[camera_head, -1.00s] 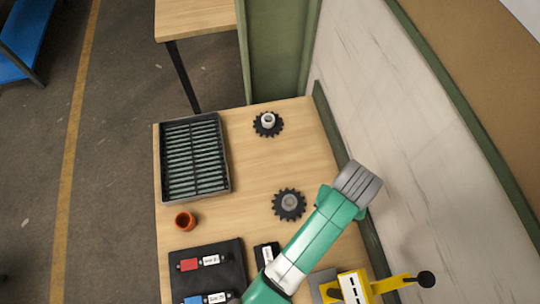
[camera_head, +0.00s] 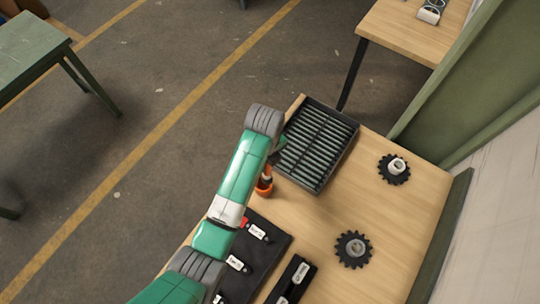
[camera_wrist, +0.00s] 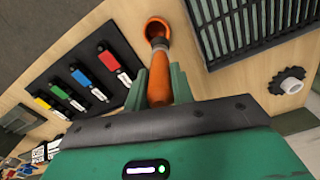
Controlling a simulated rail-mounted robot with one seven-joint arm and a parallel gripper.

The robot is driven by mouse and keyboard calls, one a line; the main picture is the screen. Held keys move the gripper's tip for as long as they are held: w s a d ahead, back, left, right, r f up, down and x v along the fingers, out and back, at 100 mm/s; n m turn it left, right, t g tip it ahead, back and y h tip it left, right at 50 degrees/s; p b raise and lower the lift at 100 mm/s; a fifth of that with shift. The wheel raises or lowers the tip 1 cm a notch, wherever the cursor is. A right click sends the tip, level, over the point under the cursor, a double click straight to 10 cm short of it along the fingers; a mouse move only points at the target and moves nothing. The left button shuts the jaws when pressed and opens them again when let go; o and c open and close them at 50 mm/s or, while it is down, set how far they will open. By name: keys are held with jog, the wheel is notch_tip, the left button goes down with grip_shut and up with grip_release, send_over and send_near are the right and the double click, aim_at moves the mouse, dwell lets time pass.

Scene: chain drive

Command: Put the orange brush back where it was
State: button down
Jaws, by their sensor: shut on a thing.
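The orange brush (camera_wrist: 160,83) is between the fingers of my gripper (camera_wrist: 159,76), which is shut on its handle. Its dark collar (camera_wrist: 160,45) points at the orange cup (camera_wrist: 151,23) and overlaps the cup's near rim in the wrist view. In the head view, the brush (camera_head: 267,174) stands roughly upright at the mouth of the cup (camera_head: 264,191), below my gripper (camera_head: 274,158). I cannot tell how far the brush end is inside the cup. My arm hides part of the gripper there.
A black slatted tray (camera_head: 352,141) stands close behind the cup. A black mat (camera_head: 279,242) with colored, labeled pieces lies in front. Two dark gears, the near one (camera_head: 353,249) and the far one (camera_head: 394,168), sit to the right. The table between them is clear.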

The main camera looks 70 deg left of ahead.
jog(key=shift+m, duration=0.3)
jog(key=f, duration=0.6)
jog(key=s+a+f, duration=0.1)
jog(key=f, duration=0.3)
jog(key=shift+f, duration=0.1)
jog(key=shift+f, duration=0.15)
jog(key=c, duration=1.2)
grip_release()
notch_tip(320, 180, up, 12)
jog(key=shift+r, duration=0.2)
